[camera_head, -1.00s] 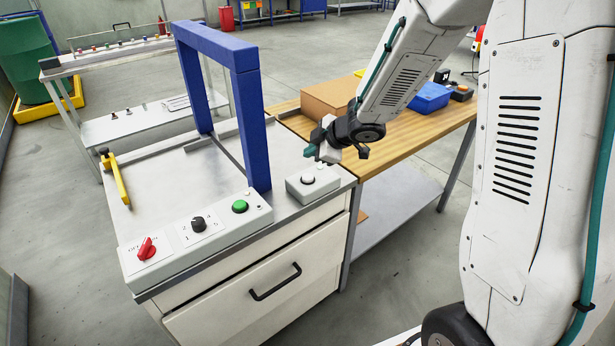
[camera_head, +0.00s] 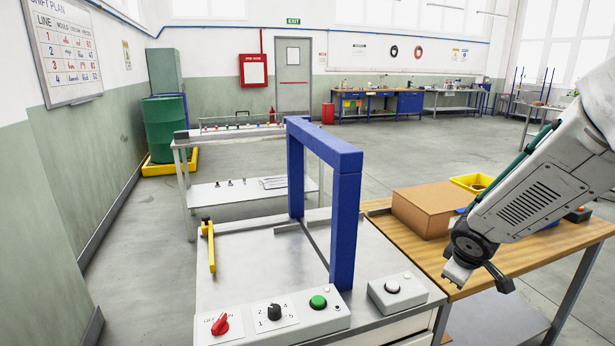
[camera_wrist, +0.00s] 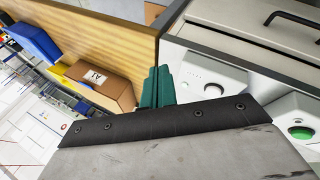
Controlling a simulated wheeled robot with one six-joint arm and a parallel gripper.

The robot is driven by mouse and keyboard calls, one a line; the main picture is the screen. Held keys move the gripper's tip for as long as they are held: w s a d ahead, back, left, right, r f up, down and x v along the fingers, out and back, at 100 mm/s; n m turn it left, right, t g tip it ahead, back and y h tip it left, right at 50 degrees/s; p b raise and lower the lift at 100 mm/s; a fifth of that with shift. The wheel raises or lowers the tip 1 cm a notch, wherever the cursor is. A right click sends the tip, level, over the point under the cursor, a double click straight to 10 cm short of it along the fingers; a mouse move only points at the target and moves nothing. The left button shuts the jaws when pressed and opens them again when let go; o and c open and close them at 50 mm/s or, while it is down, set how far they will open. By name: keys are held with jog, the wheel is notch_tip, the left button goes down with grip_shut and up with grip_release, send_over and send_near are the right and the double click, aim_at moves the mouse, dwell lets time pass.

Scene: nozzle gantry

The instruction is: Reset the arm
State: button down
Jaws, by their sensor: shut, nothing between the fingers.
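My arm comes in from the right in the head view. The fingertips are hard to make out in the head view.
A steel-topped cabinet carries a blue gantry frame (camera_head: 343,220), a control panel with a red switch (camera_head: 220,324), black knob (camera_head: 274,312) and green button (camera_head: 318,302), and a yellow lever (camera_head: 210,245). A cardboard box (camera_head: 425,212) and yellow bin (camera_head: 472,182) stand on the wooden table (camera_head: 405,250).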

jog(key=s+a+r+m+g+y, duration=0.1)
jog(key=s+a+r+m, duration=0.1)
jog(key=s, duration=0.8)
jog(key=s+a+r+m+g+y, duration=0.1)
jog(key=s+a+r+m, duration=0.2)
jog(key=s+r, duration=0.4)
jog(key=s+a+r+m+g+y, duration=0.1)
jog(key=s+a+r, duration=0.3)
jog(key=s, duration=0.8)
jog(key=shift+s+r+m+g, duration=0.35)
jog(key=shift+r+m+g, duration=0.3)
jog(key=shift+m, duration=0.15)
